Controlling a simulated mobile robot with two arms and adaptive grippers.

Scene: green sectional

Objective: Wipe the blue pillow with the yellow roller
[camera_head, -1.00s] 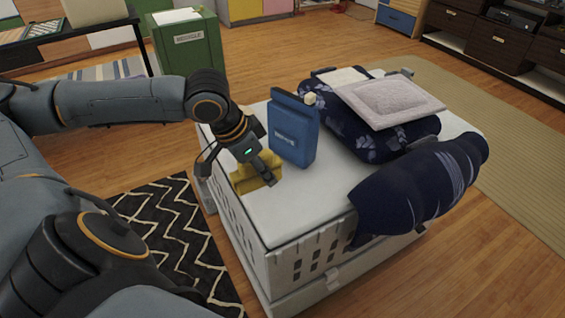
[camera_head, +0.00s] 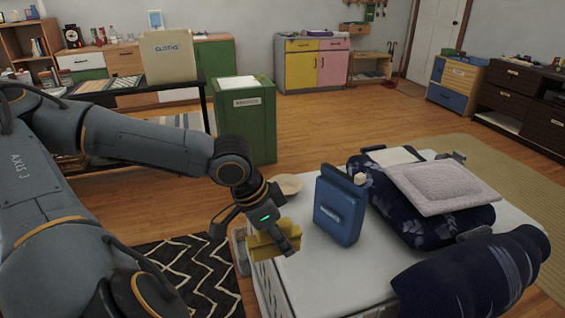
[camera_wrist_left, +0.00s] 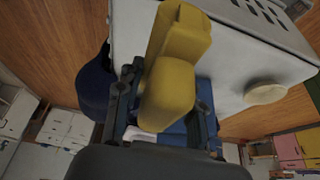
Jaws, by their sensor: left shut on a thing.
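My left gripper (camera_head: 280,238) is shut on the yellow roller (camera_head: 260,246) at the left edge of the white box top. In the left wrist view, the roller (camera_wrist_left: 178,50) lies between the two fingers (camera_wrist_left: 165,88). Two dark blue pillows are at the right of the box. One, with a pale floral pattern (camera_head: 420,230), lies under a grey pad. The other, with light streaks (camera_head: 475,278), lies nearer and overhangs the front edge. I cannot tell which one is meant. My right gripper is not in view.
A blue jug (camera_head: 340,208) stands on the white box (camera_head: 300,280), between the roller and the pillows. A grey quilted pad (camera_head: 445,187) lies on the floral pillow. A cream bowl (camera_head: 288,184) is behind my gripper. A green bin (camera_head: 248,115) stands behind on the floor.

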